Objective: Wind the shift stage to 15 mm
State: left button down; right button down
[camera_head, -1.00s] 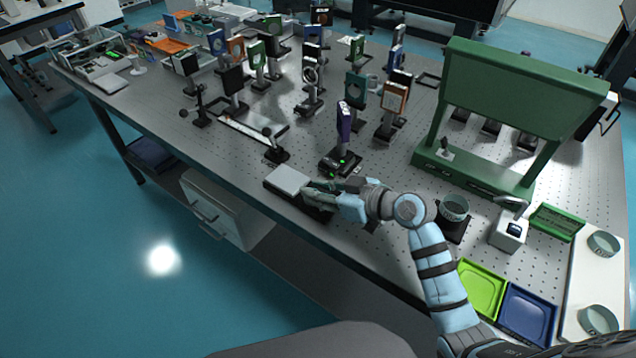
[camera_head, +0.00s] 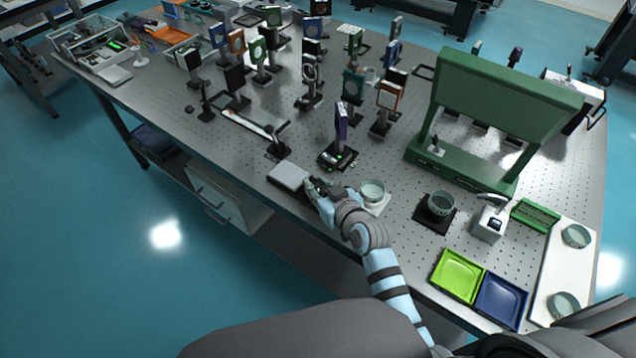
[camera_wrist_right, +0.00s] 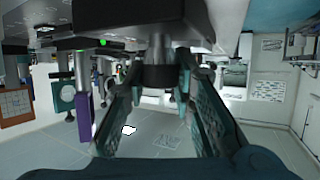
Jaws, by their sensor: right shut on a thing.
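The shift stage (camera_head: 289,176) shows as a low block with a pale grey top plate and dark base at the table's front edge. My right gripper (camera_head: 313,186) is at its right end, reaching in from the lower right. In the right wrist view, the gripper's two fingers (camera_wrist_right: 160,100) are on either side of a dark round knob (camera_wrist_right: 160,74) under the stage's dark body, and they are shut on it. The stage's scale or reading is not legible. My left gripper is not in view.
A purple optic on a post (camera_head: 341,122) stands just behind the stage. A glass dish on a white base (camera_head: 372,191) is close right of my gripper. A black-based dish (camera_head: 440,205) and green frame (camera_head: 510,95) stand farther right. Open floor lies in front.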

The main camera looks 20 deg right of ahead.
jog(key=c, duration=1.3)
grip_release()
jog(key=shift+c, duration=0.2)
jog(key=v, duration=1.2)
jog(key=shift+s, duration=0.1)
